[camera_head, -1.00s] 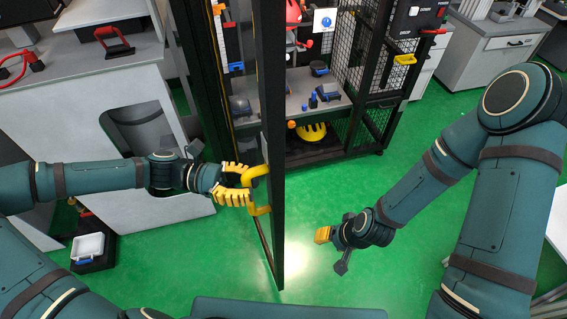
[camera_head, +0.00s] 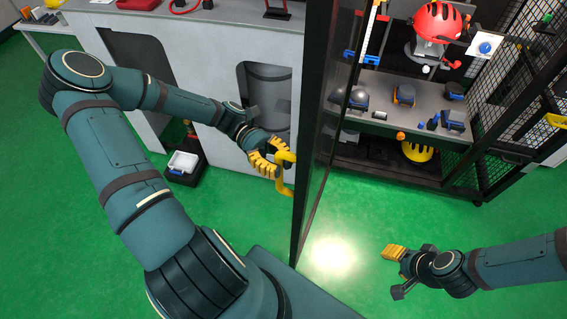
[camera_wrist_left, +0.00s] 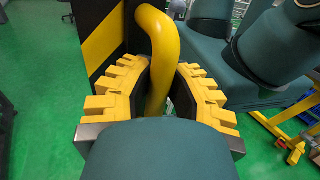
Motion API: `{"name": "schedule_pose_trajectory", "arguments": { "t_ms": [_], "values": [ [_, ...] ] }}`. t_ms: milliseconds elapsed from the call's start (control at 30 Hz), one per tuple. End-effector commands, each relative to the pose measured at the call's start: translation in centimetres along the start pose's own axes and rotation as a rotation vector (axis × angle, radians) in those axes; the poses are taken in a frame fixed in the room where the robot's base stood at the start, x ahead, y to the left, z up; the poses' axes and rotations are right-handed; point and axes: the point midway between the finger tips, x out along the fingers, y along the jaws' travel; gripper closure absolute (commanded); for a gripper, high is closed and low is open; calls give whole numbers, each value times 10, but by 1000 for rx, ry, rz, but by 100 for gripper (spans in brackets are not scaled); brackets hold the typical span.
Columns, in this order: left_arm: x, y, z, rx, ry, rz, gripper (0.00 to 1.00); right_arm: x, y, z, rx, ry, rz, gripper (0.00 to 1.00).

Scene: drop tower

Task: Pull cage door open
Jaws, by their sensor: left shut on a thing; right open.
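The cage door (camera_head: 316,130) is a tall dark-framed panel, seen nearly edge-on and standing open, away from the cage front. Its yellow handle (camera_head: 284,172) is on the left side of the door. My left gripper (camera_head: 270,160) has its yellow fingers around the handle. In the left wrist view the yellow handle bar (camera_wrist_left: 160,55) passes between the two toothed fingers (camera_wrist_left: 155,95). Where the fingers touch it is partly hidden. My right gripper (camera_head: 393,253) is empty, low over the floor to the right of the door; its fingers overlap in this view.
The cage (camera_head: 480,130) has mesh sides and a grey shelf (camera_head: 395,108) with several small tools. A red helmet (camera_head: 438,22) sits above and a yellow helmet (camera_head: 417,151) below. A grey cabinet (camera_head: 222,150) stands left of the door. The green floor (camera_head: 470,225) is clear in front.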

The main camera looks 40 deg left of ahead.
Motion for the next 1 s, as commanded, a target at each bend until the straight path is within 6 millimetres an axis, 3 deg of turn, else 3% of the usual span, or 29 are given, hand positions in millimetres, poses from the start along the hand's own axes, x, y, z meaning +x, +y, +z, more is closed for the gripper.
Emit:
{"name": "schedule_pose_trajectory", "arguments": {
  "t_ms": [133,167,200,267,667,1000],
  "values": [
    [0,1,0,0,2,3,100,0,0,0,0,0,0,53],
    [0,1,0,0,2,3,79,0,0,0,0,0,0,53],
    [0,1,0,0,2,3,65,0,0,0,0,0,0,53],
    [0,1,0,0,2,3,50,0,0,0,0,0,0,53],
    [-6,1,0,1,2,2,50,0,0,0,0,0,0,53],
    [-67,2,0,1,5,3,50,0,0,0,0,0,0,53]
  ]
}}
